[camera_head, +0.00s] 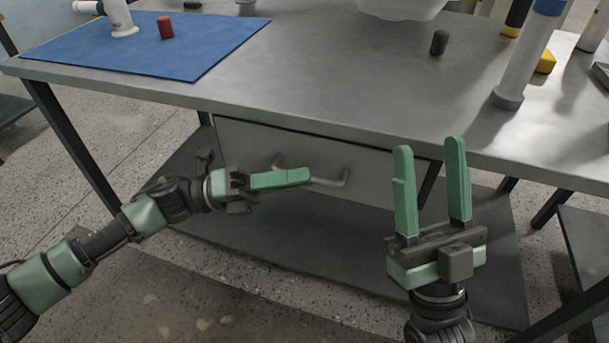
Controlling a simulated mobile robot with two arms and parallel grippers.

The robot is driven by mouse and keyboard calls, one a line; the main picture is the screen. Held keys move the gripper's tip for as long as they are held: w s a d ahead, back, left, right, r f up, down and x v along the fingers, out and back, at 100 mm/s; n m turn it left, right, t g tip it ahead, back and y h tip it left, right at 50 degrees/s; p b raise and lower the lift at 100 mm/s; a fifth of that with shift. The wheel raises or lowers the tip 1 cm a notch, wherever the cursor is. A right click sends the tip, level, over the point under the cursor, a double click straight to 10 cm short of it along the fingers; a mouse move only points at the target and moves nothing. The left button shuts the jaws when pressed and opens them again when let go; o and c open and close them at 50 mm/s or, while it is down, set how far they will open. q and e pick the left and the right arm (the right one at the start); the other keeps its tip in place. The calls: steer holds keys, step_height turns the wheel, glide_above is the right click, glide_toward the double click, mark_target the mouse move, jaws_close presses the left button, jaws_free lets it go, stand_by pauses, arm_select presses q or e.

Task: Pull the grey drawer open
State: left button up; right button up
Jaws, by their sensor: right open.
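The grey drawer (377,165) sits under the front edge of the grey table and looks closed. Its grey bar handle (332,182) is on the drawer front. My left gripper (304,176) reaches in from the left, its green fingers in front of the handle and hiding the handle's middle. I see it side-on, so I cannot tell whether its fingers are apart, or whether they touch the handle. My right gripper (430,146) is open and empty, pointing up the picture in front of the drawer's right end and the table edge.
The table (300,75) carries a blue mat (150,58) with a red cylinder (165,27), a black cylinder (439,42), a white tub shell (402,6) and a white pipe (528,55). A dark lower shelf (265,240) lies below the drawer. Dark table legs stand at both sides.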

arm_select(q)
steer(key=shift+x, duration=0.85)
jaws_close()
stand_by(0.8)
